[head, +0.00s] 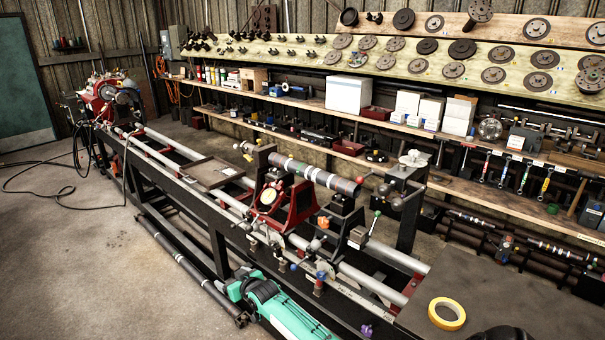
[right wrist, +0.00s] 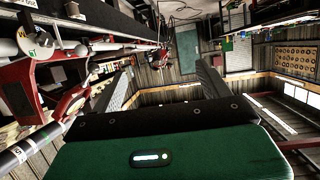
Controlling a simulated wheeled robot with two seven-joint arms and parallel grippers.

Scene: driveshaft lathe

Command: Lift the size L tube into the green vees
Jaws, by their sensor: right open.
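A grey banded tube (head: 312,173) lies raised across the lathe's middle, by a red stand (head: 285,205) and a dark block (head: 342,208). Another long dark tube (head: 183,262) lies low along the lathe's front. I cannot read which is size L, and I cannot make out green vees clearly. My right gripper (head: 238,286), teal and black, is low in front of the bench, apart from the raised tube. In the right wrist view its two fingers (right wrist: 167,68) stand wide apart with nothing between them.
Lathe rails (head: 165,158) run back to a red headstock (head: 105,92). A dark tabletop (head: 490,295) with a yellow tape roll (head: 446,313) is at the front right. Shelves with boxes (head: 348,94) line the wall. Cables lie on the left floor, which is otherwise open.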

